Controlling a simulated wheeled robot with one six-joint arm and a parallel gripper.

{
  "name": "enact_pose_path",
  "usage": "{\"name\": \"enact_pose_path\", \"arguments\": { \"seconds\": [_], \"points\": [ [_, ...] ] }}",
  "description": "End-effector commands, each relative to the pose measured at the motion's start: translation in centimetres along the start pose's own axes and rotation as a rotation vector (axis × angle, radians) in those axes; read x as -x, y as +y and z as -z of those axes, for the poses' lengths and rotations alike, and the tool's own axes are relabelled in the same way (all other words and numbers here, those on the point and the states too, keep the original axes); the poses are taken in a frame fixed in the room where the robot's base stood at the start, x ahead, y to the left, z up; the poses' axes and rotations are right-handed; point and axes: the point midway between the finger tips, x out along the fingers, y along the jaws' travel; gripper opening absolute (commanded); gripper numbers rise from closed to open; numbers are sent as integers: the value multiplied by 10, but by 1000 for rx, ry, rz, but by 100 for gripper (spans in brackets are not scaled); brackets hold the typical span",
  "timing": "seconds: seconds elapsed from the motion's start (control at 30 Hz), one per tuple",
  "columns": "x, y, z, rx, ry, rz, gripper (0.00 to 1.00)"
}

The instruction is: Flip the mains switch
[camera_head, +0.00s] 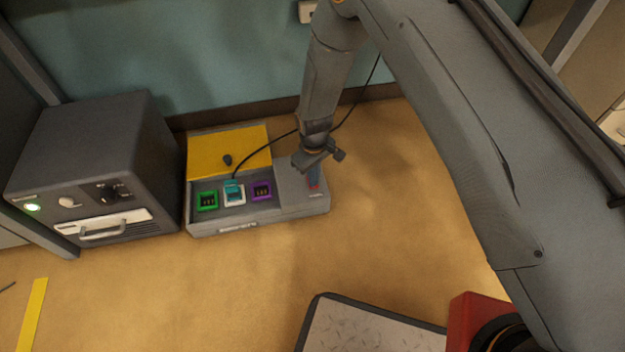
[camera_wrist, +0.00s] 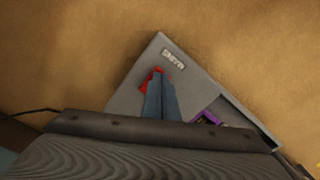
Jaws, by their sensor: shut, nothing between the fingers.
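A grey box (camera_head: 236,218) sits on the floor against the wall. On the right part of its top is a red switch (camera_head: 314,185), partly hidden by my gripper. My gripper (camera_head: 315,176) points down at the switch, shut and empty. In the wrist view, the shut blue-grey fingertips (camera_wrist: 161,82) lie over the red switch (camera_wrist: 151,76), with red showing at their upper left. A small label plate (camera_wrist: 173,60) is beside it. I cannot tell whether the fingers touch the switch or which way it is set.
The box also carries green (camera_head: 207,201), white (camera_head: 234,194) and purple (camera_head: 262,191) framed sockets; a teal plug with a black cable is in the white one. A yellow panel (camera_head: 220,148) is behind them. A dark cabinet (camera_head: 110,150) with a lit green lamp stands left.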

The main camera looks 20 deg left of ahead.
Motion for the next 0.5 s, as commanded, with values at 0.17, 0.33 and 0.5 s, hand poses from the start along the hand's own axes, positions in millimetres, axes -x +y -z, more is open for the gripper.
{"name": "enact_pose_path", "arguments": {
  "seconds": [0.17,0.33,0.5],
  "points": [
    [-3,0,0,0,0,0,0],
    [0,0,0,0,1,0,0],
    [11,0,0,0,1,0,0]
  ]
}}
